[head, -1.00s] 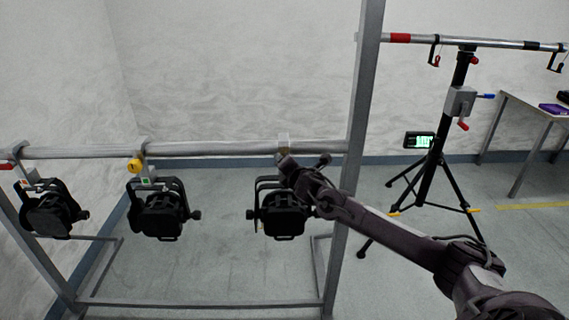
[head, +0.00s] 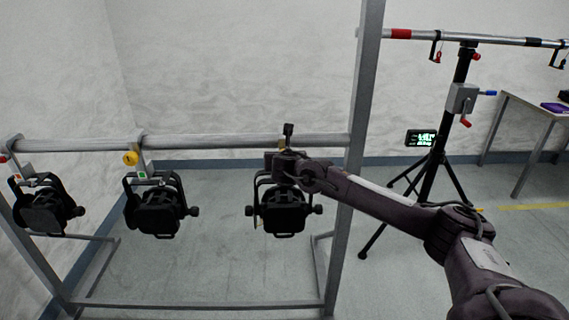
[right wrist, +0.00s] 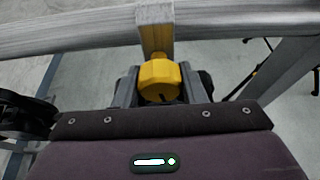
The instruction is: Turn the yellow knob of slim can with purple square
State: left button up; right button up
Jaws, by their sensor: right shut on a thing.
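The rightmost can (head: 283,220) is black and hangs from the silver bar by its clamp. My right gripper (head: 284,150) is at the top of this can, just under the bar. In the right wrist view a yellow knob (right wrist: 160,78) sits on the clamp, between the grey fingers of my right gripper (right wrist: 160,88), which is shut on it. In the head view the gripper hides most of this knob and the can's coloured square, so I cannot see the purple there. My left gripper is out of view.
Two more black cans hang to the left, a middle can (head: 157,212) with a green square and yellow knob (head: 130,158), and a left can (head: 45,210). The upright post (head: 362,120) stands close right of my gripper. A tripod stand (head: 462,75) is farther right.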

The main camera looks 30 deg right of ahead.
jog(key=n+g+h+b, duration=0.1)
jog(key=n+h+b, duration=0.1)
jog(key=n+b, duration=0.1)
jog(key=shift+f+n+b, duration=0.1)
jog(key=shift+n+b, duration=0.2)
jog(key=shift+b, duration=0.6)
jog(key=shift+n+g+h+b, duration=0.3)
jog(key=shift+n+h+b, duration=0.5)
jog(key=shift+n+b, duration=0.4)
jog(key=o, duration=1)
jog(key=shift+p+v, duration=0.3)
jog(key=shift+v, duration=3.6)
